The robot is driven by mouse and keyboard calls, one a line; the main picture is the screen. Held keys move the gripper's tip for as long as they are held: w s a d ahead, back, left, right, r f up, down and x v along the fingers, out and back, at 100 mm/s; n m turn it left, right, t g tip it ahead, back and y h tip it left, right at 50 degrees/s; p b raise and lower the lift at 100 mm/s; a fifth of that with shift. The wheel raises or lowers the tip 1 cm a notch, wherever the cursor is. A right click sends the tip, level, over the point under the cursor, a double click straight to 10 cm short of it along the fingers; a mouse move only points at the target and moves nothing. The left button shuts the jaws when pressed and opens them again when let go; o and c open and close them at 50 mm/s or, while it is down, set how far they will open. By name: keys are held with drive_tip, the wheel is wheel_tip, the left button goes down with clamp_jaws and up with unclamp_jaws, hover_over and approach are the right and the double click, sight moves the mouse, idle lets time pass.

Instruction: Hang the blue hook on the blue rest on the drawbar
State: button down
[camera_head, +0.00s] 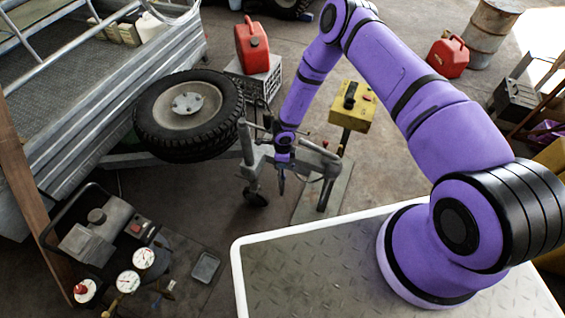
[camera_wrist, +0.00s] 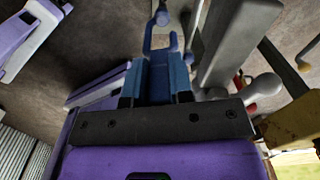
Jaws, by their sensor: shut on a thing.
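My gripper (camera_head: 284,156) hangs over the trailer's grey drawbar (camera_head: 222,155), near its front end. In the wrist view my gripper (camera_wrist: 157,82) is shut on the blue hook (camera_wrist: 161,53), whose forked, open end sticks out past the fingers. In the head view the hook (camera_head: 281,185) shows as a small dark blue shape below the gripper. A small blue-grey piece (camera_wrist: 161,14) lies just beyond the hook's open end in the wrist view; I cannot tell whether it is the blue rest, or whether the hook touches it.
A jockey wheel (camera_head: 257,197) stands left of the gripper, and a yellow box on a post (camera_head: 351,107) stands right. A spare tyre (camera_head: 190,112) is at left. A red can (camera_head: 252,45) sits on a crate behind. Gauges (camera_head: 143,259) lie at lower left.

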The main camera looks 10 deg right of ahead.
drive_tip(key=shift+w+d, duration=0.25)
drive_tip(key=shift+w, duration=0.45)
drive_tip(key=shift+w+d, duration=0.25)
drive_tip(key=shift+w, duration=0.4)
drive_tip(key=shift+w+d, duration=0.25)
drive_tip(key=shift+w, duration=0.45)
drive_tip(key=shift+f, duration=1.95)
drive_tip(key=shift+c, duration=2.3)
unclamp_jaws()
drive_tip(key=shift+r, duration=0.1)
